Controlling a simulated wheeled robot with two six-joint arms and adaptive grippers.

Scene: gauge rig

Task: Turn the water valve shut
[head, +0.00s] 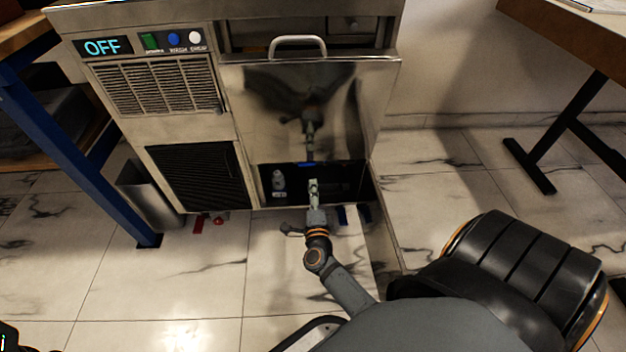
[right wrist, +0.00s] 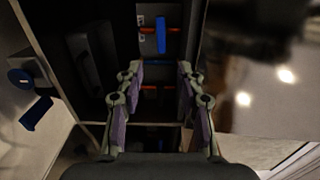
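The steel machine (head: 170,120) has a dark open compartment (head: 345,180) low at its front. My right gripper (head: 314,188) reaches to this opening. Beyond the fingers, inside the dark compartment, an upright blue handle (right wrist: 161,34) shows among orange-red pieces. A second blue lever (right wrist: 36,114) shows at the left of that view, near a round blue fitting (right wrist: 20,77). No label tells me which one is the water valve.
A steel panel with a bar handle (head: 298,42) hangs above the opening. Red pieces (head: 198,225) show under the machine's front.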

